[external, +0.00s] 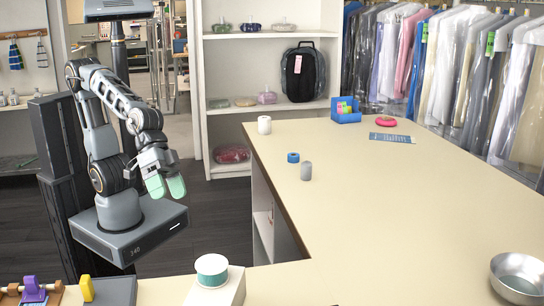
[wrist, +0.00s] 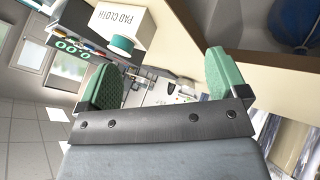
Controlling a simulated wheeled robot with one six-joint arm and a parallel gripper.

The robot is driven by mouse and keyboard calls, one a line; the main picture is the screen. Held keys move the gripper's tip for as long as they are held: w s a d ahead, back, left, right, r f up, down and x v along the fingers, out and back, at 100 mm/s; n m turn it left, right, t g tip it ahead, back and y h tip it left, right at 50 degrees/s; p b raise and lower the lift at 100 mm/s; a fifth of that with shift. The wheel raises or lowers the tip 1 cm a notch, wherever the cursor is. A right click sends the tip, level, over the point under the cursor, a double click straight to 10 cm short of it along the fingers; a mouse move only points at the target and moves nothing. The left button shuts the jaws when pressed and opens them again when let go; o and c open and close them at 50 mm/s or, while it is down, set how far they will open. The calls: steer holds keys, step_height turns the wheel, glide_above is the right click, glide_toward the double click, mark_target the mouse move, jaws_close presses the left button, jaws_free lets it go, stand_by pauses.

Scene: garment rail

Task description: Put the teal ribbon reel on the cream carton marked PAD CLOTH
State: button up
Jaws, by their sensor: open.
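The teal ribbon reel (external: 211,273), with a pale top, sits on a cream carton (external: 235,292) at the bottom of the external view. In the wrist view the carton (wrist: 120,17) shows the words PAD CLOTH, and the reel (wrist: 122,43) rests against its top face; this view is turned over. My gripper (external: 166,187) has green finger pads and hangs left of the counter, up and away from the reel. In the wrist view my gripper (wrist: 160,76) is open with nothing between its fingers.
The long counter (external: 400,220) holds a white spool (external: 264,125), a blue roll (external: 293,157), a grey cylinder (external: 306,171) and a metal bowl (external: 518,277). A purple item (external: 31,289) and a yellow item (external: 87,288) stand left of the carton. The counter's middle is clear.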

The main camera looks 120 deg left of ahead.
steer(key=s+a+f+m+g+y, duration=0.2)
steer(key=s+a+f+m+g, duration=0.1)
steer(key=s+a, duration=0.4)
steer(key=shift+s+f+m+g+y, duration=0.35)
steer(key=shift+s+f+m, duration=0.3)
steer(key=shift+s+m, duration=0.35)
